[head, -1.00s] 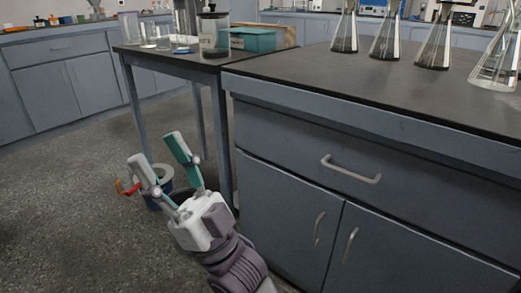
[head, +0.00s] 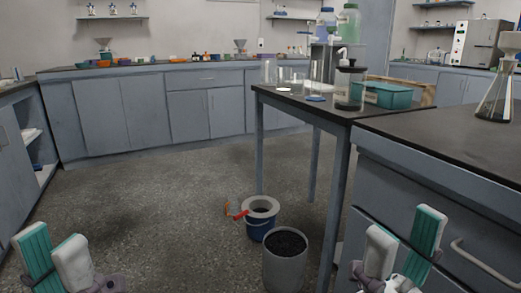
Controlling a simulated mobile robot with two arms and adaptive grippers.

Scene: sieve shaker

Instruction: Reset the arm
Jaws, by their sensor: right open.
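My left gripper (head: 56,258) is at the lower left corner, over the floor. Its two white and teal fingers stand close side by side; from this angle the gap between them is unclear, and nothing shows in them. My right gripper (head: 404,245) is at the lower right, in front of the grey cabinet. Its fingers are spread apart with nothing between them. Both grippers point upward in the picture, and their arms are mostly out of the frame.
A grey bin (head: 285,262) with dark contents and a blue bucket (head: 260,222) stand on the floor between my grippers. A side table (head: 300,101) holds glassware and a teal box (head: 386,95). A flask (head: 494,98) stands on the right counter. The floor at left centre is clear.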

